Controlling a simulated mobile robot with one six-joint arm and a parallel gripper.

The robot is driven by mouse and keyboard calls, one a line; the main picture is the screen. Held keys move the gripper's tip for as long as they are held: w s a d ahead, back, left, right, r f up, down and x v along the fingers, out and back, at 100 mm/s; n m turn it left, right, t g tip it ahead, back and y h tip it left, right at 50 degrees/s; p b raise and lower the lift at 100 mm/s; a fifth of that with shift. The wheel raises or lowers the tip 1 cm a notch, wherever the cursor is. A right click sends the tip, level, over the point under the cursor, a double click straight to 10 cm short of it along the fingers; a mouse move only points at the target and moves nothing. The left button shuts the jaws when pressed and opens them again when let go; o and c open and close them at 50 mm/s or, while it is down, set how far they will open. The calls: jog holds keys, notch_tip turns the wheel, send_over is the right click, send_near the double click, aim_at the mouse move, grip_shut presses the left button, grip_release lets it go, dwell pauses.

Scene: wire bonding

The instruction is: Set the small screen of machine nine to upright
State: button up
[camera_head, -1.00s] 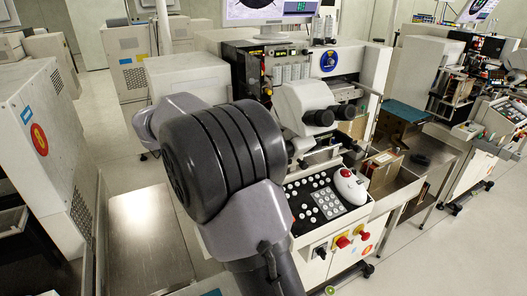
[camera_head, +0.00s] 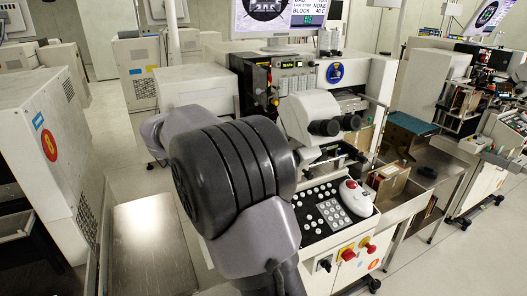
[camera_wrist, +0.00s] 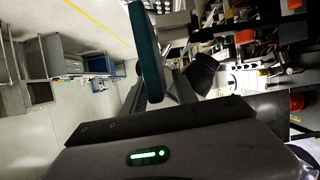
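A screen (camera_head: 276,20) with a round picture and text stands on top of the centre machine (camera_head: 292,78), cut off by the top edge of the head view. A small green figure display shows at its lower right. I cannot tell which screen is the small one; the machine's blue round sign (camera_head: 335,72) is too small to read. My dark arm covers the machine's front left in the head view, and my gripper is hidden there.
A white microscope head (camera_head: 308,115) and a button panel (camera_head: 325,208) with a white mouse-like control (camera_head: 355,197) are close to my arm. A teal panel (camera_wrist: 148,55) is near the wrist camera. Another machine (camera_head: 45,150) stands left; floor shows at right.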

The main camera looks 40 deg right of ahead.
jog(key=p+v, duration=0.8)
jog(key=v, duration=0.9)
jog(key=shift+r, duration=0.15)
jog(key=shift+s+a, duration=0.1)
jog(key=s+a+f+n+t+y, duration=0.1)
jog(key=s+a+n+t+y, duration=0.1)
jog(key=s+n+y, duration=0.5)
jog(key=s+a+f+n+t+y, duration=0.2)
jog(key=s+n, duration=0.2)
jog(key=s, duration=0.6)
jog(key=s+a+f+n+t+y+b, duration=0.1)
jog(key=s+a+f+n+t+y, duration=0.3)
jog(key=s+a, duration=0.4)
jog(key=a+t+y, duration=0.1)
jog(key=a+y, duration=0.1)
jog(key=shift+a+f+n, duration=0.2)
jog(key=shift+a+n, duration=0.2)
